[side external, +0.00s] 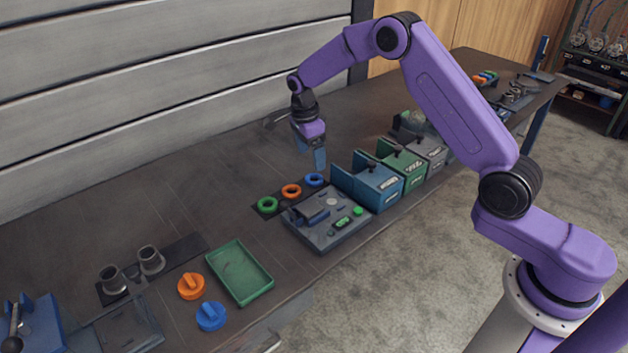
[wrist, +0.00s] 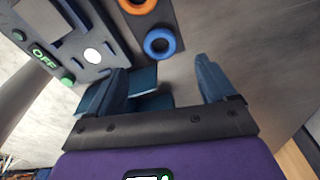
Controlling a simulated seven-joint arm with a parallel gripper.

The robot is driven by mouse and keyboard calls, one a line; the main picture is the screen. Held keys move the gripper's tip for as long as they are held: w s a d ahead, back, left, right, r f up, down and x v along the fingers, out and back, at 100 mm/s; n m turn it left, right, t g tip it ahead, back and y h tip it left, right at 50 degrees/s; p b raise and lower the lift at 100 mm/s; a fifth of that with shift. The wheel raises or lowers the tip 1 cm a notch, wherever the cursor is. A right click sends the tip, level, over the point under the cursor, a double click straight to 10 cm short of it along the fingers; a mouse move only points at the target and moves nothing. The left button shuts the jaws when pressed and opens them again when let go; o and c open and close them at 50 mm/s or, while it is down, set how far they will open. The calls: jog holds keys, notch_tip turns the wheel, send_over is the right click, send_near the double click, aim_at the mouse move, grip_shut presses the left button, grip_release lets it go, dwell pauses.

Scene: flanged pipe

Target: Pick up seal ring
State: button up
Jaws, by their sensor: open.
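Three seal rings lie in a row on a dark strip on the bench: green (side external: 268,209), orange (side external: 291,196) and blue (side external: 314,185). In the wrist view the blue ring (wrist: 148,46) lies flat beyond the fingertips, and the orange ring (wrist: 137,9) is cut by the top edge. The green ring is outside the wrist view. My gripper (side external: 320,160) points down above the bench, close to the blue ring. Its two blue fingers (wrist: 162,70) are spread with nothing between them, and it is apart from all the rings.
A grey device (side external: 328,230) with a green display reading OFF stands in front of the rings. Blue (side external: 377,187) and green (side external: 405,165) boxes stand to the right. The bench behind the rings is clear.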

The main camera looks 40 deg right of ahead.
aim_at(314, 178)
jog(key=shift+d+f, duration=0.2)
jog(key=shift+f, duration=1.65)
jog(key=shift+d+f, duration=0.2)
jog(key=shift+f, duration=1.65)
jog(key=c, duration=1.1)
